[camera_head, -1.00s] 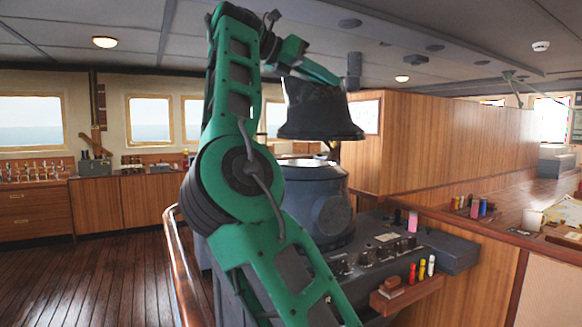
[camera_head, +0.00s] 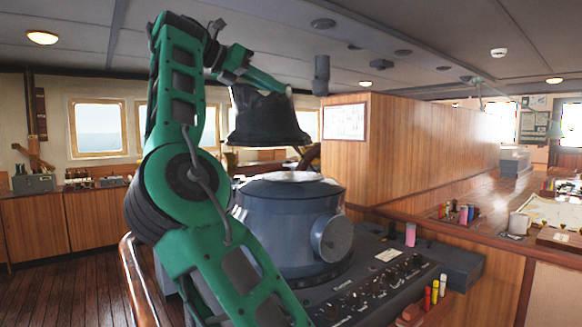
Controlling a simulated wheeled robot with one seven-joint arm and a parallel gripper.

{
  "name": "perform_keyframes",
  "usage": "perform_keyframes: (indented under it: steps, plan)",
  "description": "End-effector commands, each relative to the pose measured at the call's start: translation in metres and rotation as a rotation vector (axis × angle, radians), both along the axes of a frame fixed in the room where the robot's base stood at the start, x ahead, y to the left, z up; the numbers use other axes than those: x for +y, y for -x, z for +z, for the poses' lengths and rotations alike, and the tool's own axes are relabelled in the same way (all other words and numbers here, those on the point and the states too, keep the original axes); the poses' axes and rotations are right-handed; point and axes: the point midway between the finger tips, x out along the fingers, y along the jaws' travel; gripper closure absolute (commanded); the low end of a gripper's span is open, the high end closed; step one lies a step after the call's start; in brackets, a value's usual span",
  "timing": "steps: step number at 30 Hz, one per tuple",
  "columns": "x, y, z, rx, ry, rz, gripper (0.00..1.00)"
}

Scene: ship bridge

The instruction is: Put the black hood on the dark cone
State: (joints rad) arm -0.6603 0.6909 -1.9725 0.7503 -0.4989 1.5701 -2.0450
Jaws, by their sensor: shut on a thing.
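The black hood (camera_head: 265,118), a bell-shaped cover with a flared lower rim, hangs in the air at the end of my green arm. My gripper (camera_head: 248,84) is at the hood's upper part and shut on it; the fingertips are mostly hidden by the hood and arm. Below the hood stands a dark blue-grey rounded housing (camera_head: 285,225) with a pale top and a round side port, which seems to be the dark cone. The hood is apart from it, above and left of its top centre, with a visible gap.
A control console (camera_head: 375,285) with several knobs surrounds the housing's base. A pink cylinder (camera_head: 410,234) stands on it. Red, yellow and white cylinders (camera_head: 435,292) stand at its front edge. A wooden partition (camera_head: 420,150) rises behind; a wooden rail (camera_head: 135,275) runs at left.

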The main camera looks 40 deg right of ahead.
Motion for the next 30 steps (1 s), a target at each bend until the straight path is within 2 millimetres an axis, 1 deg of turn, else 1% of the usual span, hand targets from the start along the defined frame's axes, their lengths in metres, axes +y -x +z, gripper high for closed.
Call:
perform_keyframes:
  steps: [5, 12, 15, 18, 21, 25, 30]
  plan:
    - [-0.027, -0.009, -0.019, 0.003, -0.003, -0.009, 1.0]
    - [-0.077, -0.02, -0.049, 0.005, -0.003, -0.014, 1.0]
    - [-0.095, -0.024, -0.06, 0.005, -0.003, -0.014, 1.0]
    - [-0.109, -0.026, -0.068, 0.004, -0.001, -0.015, 1.0]
    - [-0.117, -0.028, -0.073, 0.004, -0.001, -0.014, 1.0]
    - [-0.121, -0.029, -0.077, 0.004, -0.001, -0.012, 1.0]
    - [-0.12, -0.029, -0.096, 0.006, -0.002, -0.013, 1.0]
